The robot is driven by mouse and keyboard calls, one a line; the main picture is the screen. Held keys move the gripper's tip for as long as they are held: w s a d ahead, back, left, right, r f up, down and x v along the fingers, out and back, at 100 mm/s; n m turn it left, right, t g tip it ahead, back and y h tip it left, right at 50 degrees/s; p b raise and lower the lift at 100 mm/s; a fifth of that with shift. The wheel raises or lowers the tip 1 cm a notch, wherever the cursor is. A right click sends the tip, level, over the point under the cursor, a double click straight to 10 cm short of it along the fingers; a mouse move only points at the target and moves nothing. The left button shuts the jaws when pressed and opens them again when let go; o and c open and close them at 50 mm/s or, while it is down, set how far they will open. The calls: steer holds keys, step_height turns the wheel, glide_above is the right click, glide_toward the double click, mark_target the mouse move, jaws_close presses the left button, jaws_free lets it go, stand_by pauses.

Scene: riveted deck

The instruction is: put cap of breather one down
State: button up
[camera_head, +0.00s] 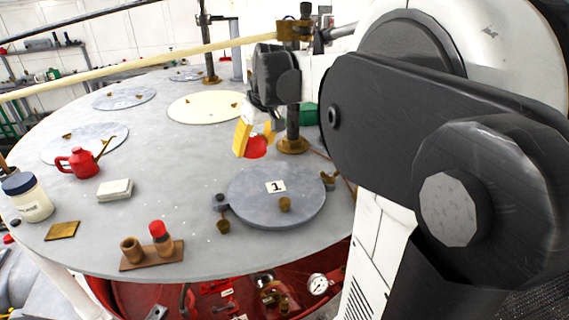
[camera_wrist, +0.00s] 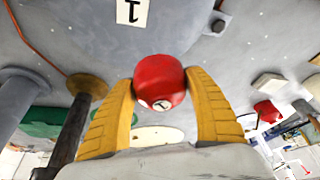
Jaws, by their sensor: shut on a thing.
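My gripper (camera_head: 252,141) has yellow fingers and is shut on a red cap (camera_head: 257,148), above the deck behind the round hatch plate labelled 1 (camera_head: 255,203). In the wrist view the red cap (camera_wrist: 158,82) sits between the two fingertips, with a small pale marked label on its side. The label 1 shows upside down (camera_wrist: 132,11) in the wrist view. The cap looks clear of the deck. A brown block (camera_head: 142,262) near the front edge bears two short brown posts; the left post (camera_head: 131,249) is bare, the right carries another red cap (camera_head: 156,228).
A white box (camera_head: 115,189), red oil can (camera_head: 79,162), brass plate (camera_head: 62,231) and blue-lidded jar (camera_head: 32,203) stand on the left. A long yellow pole (camera_head: 150,62) crosses above. Deck between box and hatch is clear.

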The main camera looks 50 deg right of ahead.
steer(key=p, duration=0.1)
glide_above(275, 178)
steer(key=f, duration=0.6)
steer(key=s+f+p, duration=0.1)
steer(key=f, duration=0.2)
steer(key=shift+f, duration=0.3)
steer(key=shift+a+f, duration=0.1)
steer(key=o, duration=1.1)
steer(key=shift+o, duration=0.2)
